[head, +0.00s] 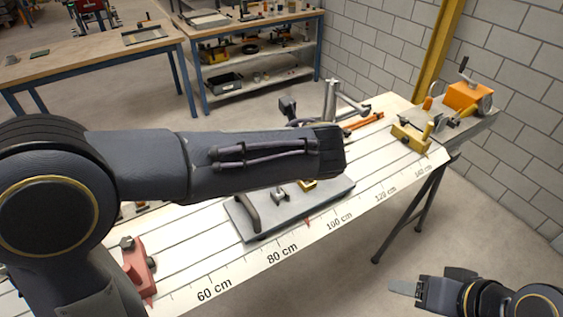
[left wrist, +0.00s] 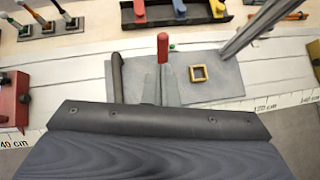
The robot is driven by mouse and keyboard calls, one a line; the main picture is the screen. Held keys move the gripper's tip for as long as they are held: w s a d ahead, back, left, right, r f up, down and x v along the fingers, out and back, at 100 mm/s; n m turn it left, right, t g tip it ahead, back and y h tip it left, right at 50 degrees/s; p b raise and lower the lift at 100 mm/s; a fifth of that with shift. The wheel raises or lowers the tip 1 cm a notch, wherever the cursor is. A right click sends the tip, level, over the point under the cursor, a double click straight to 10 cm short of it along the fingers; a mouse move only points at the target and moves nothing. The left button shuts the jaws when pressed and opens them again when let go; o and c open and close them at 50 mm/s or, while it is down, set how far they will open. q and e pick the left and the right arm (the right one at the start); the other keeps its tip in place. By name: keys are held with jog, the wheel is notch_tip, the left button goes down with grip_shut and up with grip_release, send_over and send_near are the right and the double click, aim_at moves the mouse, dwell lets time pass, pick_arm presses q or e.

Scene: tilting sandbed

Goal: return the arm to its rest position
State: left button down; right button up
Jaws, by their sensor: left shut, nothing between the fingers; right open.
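My left arm (head: 250,165) comes in from the left and reaches across above the long white bench (head: 390,180). Its hand is hidden behind the forearm in the head view. In the left wrist view my left gripper (left wrist: 161,88) shows beyond the dark wrist housing, shut and empty, above the grey plate (left wrist: 225,82). A red upright handle (left wrist: 163,48) stands in line with the fingertips; I cannot tell whether they touch. My right gripper (head: 405,289) is at the lower right, off the bench's front edge, open and empty, seen nearly edge-on.
The grey plate carries a dark bar handle (head: 248,212) and a small yellow square frame (left wrist: 198,73). A metal post (head: 330,100) rises behind my forearm. A red block (head: 138,262) sits at the bench's left. An orange machine (head: 467,97) stands at the far end. The floor by my right gripper is clear.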

pick_arm(q)
jog(key=shift+w, duration=0.1)
jog(key=shift+r, duration=0.1)
dwell(0.3)
jog(key=s+a+f+n+g+h, duration=0.3)
jog(key=s+a+n+g+h, duration=0.1)
jog(key=s+a+n, duration=1.05)
jog(key=s+a+f+n+h, duration=0.1)
jog(key=s+n+h, duration=0.1)
jog(key=s+n, duration=0.3)
jog(key=s+a+f+n+t+h, duration=0.1)
jog(key=s+n, duration=0.5)
jog(key=n, duration=0.7)
jog(key=shift+f+h, duration=0.4)
jog(key=shift+f, duration=0.05)
